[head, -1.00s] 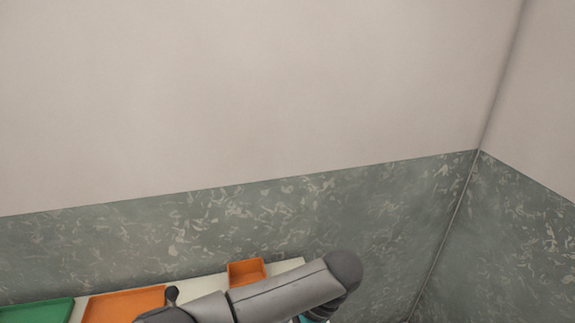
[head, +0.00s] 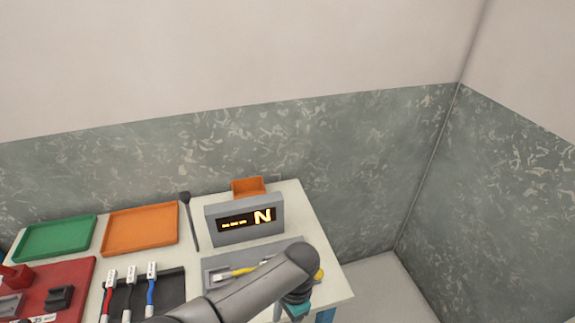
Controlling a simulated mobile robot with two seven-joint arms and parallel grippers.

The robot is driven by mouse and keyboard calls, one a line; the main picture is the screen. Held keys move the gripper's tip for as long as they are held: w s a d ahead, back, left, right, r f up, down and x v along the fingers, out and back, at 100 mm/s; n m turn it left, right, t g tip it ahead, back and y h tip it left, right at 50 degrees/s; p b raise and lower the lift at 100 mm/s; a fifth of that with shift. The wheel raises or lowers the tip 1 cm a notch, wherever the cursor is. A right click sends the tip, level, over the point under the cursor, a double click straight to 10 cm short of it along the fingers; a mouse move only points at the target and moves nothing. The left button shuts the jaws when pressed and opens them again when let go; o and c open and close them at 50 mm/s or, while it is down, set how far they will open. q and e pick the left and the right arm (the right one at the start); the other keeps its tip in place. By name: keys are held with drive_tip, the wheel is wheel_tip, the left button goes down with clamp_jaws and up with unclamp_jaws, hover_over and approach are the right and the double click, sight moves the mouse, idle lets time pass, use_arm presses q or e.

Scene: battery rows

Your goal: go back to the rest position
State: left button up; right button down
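One of my arms crosses the bottom of the head view as a grey link, with a dark rounded joint and a teal part at its right end. It passes in front of the table's near right part. Neither gripper shows, so I cannot see whether they hold anything. The white table (head: 322,262) stands against the wall, with a grey display box (head: 245,236) reading "N" upright on it.
A green tray (head: 22,255) and an orange tray (head: 108,248) lie at the back left, a small orange bin (head: 248,187) behind the display. A black holder (head: 172,288) with red, black and blue leads and a red mat (head: 84,272) lie in front. Floor (head: 385,290) is clear at right.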

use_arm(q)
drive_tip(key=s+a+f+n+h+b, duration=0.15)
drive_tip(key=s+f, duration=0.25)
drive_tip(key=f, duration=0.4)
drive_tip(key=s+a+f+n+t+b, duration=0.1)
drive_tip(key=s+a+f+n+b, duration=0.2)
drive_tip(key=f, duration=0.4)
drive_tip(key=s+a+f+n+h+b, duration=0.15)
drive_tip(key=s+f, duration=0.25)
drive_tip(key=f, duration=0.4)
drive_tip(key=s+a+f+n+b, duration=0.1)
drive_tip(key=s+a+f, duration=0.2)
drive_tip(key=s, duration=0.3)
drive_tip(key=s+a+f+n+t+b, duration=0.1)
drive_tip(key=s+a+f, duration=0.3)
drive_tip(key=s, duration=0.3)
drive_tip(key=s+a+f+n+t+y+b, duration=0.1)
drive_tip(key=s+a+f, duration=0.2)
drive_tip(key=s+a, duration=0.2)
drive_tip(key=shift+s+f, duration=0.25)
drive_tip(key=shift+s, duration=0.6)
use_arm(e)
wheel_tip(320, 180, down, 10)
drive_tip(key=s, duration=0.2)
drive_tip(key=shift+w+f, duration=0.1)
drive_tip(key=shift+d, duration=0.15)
